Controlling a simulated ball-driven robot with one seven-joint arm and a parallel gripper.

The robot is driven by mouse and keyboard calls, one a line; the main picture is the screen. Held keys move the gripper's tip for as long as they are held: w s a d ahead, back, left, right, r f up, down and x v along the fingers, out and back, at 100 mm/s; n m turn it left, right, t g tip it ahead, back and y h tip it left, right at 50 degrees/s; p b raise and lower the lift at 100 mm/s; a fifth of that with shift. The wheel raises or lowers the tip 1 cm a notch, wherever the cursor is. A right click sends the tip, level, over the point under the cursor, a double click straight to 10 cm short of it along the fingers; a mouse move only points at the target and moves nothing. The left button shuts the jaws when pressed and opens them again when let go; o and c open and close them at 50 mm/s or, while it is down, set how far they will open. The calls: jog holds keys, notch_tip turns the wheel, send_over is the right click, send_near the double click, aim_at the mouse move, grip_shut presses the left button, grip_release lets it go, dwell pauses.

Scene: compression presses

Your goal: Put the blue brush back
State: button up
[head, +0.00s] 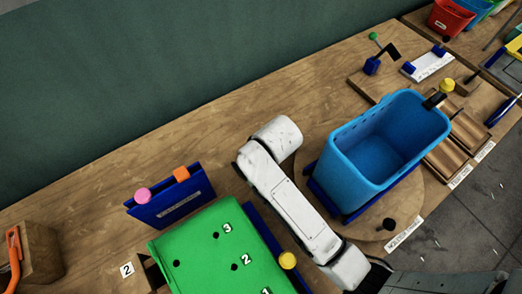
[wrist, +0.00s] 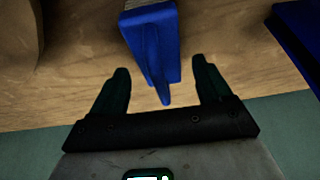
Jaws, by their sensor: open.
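In the wrist view, a blue brush-like piece (wrist: 152,45) with a pale tan, streaked part at its top edge is at the upper middle. Its narrow end points down between the fingertips of my gripper (wrist: 162,75). The gripper is open, with one dark finger on each side of the narrow end and gaps visible on both sides. I cannot tell how high the fingers are relative to it. In the head view my white arm reaches over the table; the gripper and this blue piece are not distinguishable there.
A blue bin (head: 350,160) stands on a round wooden base (head: 410,205) right of my arm. Left are a green numbered board (head: 195,245) and a dark blue labelled holder (head: 172,208). A dark blue panel (wrist: 300,35) is right in the wrist view. Bare table lies behind.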

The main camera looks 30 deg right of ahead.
jog(key=b+v, duration=0.1)
jog(key=v, duration=1)
dwell(0.3)
